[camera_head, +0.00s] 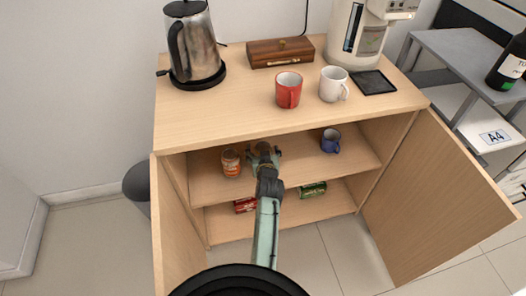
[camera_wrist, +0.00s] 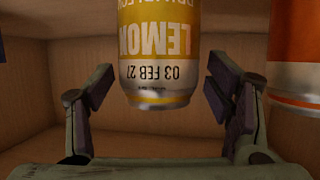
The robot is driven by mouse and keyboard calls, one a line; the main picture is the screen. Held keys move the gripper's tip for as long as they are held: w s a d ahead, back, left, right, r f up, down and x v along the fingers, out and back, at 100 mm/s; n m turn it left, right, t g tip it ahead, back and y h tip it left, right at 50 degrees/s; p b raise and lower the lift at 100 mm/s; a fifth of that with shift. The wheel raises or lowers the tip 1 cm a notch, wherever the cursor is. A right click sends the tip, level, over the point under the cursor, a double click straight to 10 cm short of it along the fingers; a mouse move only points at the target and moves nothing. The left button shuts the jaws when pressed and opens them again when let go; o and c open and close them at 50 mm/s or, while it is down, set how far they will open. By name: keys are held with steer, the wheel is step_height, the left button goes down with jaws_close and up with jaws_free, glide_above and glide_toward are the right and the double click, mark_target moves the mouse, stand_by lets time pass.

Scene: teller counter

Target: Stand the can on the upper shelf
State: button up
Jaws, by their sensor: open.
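A yellow can (camera_wrist: 160,50) with "LEMON" lettering shows in the wrist view between the fingers of my gripper (camera_wrist: 160,110), with gaps on both sides. My gripper is open and not closed on it. One rounded end of the can shows; the other end is cut off by the frame edge, so its contact with the shelf cannot be seen. In the head view my gripper (camera_head: 264,152) is over the cabinet's upper shelf (camera_head: 293,165) and hides most or all of this can.
An orange can (camera_head: 231,162) stands left of my gripper, close by; it also shows in the wrist view (camera_wrist: 292,55). A blue mug (camera_head: 331,140) is to the right. A red can (camera_head: 245,204) and a green can (camera_head: 313,189) lie below. Both cabinet doors (camera_head: 440,205) are open.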

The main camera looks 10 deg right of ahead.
steer(key=b+v, duration=0.1)
steer(key=v, duration=1.1)
steer(key=shift+r, duration=0.2)
steer(key=shift+f, duration=0.1)
